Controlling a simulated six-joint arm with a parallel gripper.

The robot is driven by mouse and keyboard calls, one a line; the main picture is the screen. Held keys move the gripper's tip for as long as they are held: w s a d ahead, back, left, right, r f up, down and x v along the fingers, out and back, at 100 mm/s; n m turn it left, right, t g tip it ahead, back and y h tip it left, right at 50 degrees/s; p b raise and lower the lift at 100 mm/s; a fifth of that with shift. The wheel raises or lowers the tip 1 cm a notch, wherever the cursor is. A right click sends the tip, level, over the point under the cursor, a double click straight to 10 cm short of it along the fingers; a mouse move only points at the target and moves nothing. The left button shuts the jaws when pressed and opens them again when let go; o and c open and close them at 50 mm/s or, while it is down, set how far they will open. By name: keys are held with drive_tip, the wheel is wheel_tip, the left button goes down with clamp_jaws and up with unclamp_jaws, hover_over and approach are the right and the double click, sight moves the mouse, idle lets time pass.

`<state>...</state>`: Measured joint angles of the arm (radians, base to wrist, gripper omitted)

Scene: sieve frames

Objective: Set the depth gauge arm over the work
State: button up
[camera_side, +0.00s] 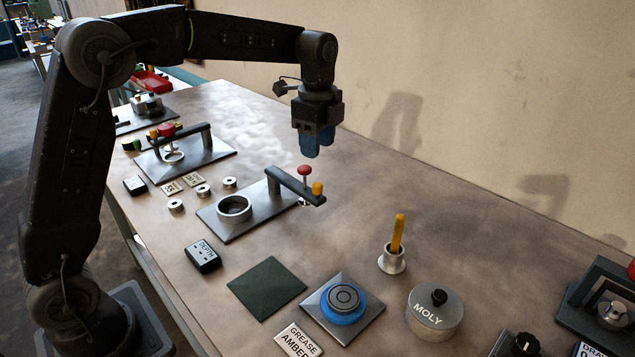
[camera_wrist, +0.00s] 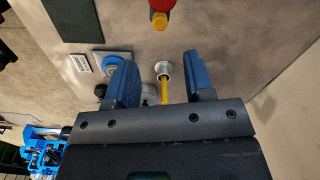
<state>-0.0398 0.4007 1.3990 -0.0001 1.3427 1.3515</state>
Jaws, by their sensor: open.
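The depth gauge has a metal base plate (camera_side: 224,234) with a raised ring cup (camera_side: 234,208) on it. Its dark arm (camera_side: 292,186) reaches from a post at the plate's back corner out to the right, away from the cup and past the plate's edge. The arm carries a red-topped plunger (camera_side: 304,170) and a yellow knob (camera_side: 318,188). The red top (camera_wrist: 161,4) and yellow knob (camera_wrist: 159,21) show at the wrist view's top edge. My gripper (camera_side: 314,150) hangs above the arm's free end, open and empty. Its blue fingers (camera_wrist: 162,80) stand apart in the wrist view.
A DEPTH label block (camera_side: 203,256) stands in front. A similar gauge station (camera_side: 185,155) and small metal rings (camera_side: 203,191) lie left. A green mat (camera_side: 266,288), blue-ringed dish (camera_side: 343,302), MOLY tin (camera_side: 435,312) and cup with yellow stick (camera_side: 392,260) stand nearer. The wall is behind.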

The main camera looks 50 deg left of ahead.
sight(317, 184)
wheel_tip(317, 184, down, 10)
drive_tip(key=shift+r, duration=0.1)
idle(0.4)
clamp_jaws()
idle(0.3)
